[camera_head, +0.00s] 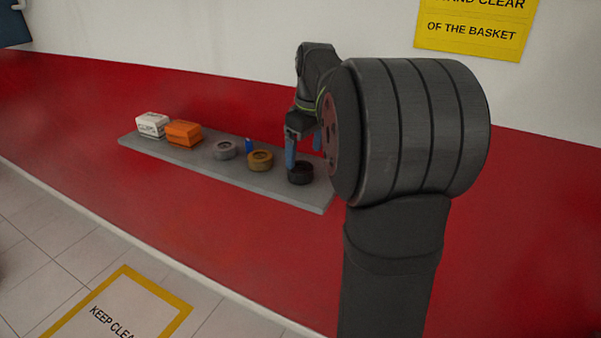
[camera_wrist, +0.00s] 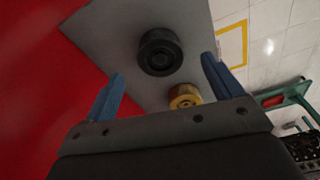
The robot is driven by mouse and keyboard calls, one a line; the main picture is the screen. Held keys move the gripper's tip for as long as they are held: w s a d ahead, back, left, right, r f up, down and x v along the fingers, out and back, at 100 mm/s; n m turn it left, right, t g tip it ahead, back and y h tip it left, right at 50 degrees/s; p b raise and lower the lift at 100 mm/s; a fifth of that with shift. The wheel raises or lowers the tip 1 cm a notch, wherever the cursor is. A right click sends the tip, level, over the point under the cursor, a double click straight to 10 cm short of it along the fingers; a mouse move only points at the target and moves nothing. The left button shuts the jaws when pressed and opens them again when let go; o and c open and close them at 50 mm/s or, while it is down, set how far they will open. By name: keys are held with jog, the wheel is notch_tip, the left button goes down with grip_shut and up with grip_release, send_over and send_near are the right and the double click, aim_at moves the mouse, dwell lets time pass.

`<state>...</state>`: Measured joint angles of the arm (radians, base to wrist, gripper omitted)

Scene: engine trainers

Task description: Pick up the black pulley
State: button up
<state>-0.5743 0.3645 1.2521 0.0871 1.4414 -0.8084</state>
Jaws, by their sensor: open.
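The black pulley (camera_head: 301,174) sits on the grey shelf (camera_head: 318,197) near its right end. In the wrist view the black pulley (camera_wrist: 160,53) lies ahead of the fingertips, between their lines. My gripper (camera_head: 303,150) is open and empty, with blue fingers pointing down just above the pulley in the head view. In the wrist view my gripper (camera_wrist: 162,68) has its two fingers wide apart. My own arm hides the far right of the shelf in the head view.
A brass-coloured pulley (camera_head: 260,160) stands left of the black one and shows in the wrist view (camera_wrist: 185,96). Further left are a blue object (camera_head: 249,145), a grey pulley (camera_head: 224,150), an orange box (camera_head: 184,133) and a white box (camera_head: 152,125). A red wall backs the shelf.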

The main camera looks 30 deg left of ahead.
aim_at(301, 167)
jog(key=shift+w+a+f, duration=0.1)
jog(key=shift+a+f, duration=0.1)
jog(key=shift+f, duration=0.75)
jog(key=shift+w+a+f, duration=0.1)
jog(key=shift+a+f, duration=0.05)
jog(key=shift+f, duration=0.8)
jog(key=shift+a+f, duration=0.2)
jog(key=shift+f, duration=0.75)
jog(key=shift+r, duration=0.1)
jog(key=c, duration=1.4)
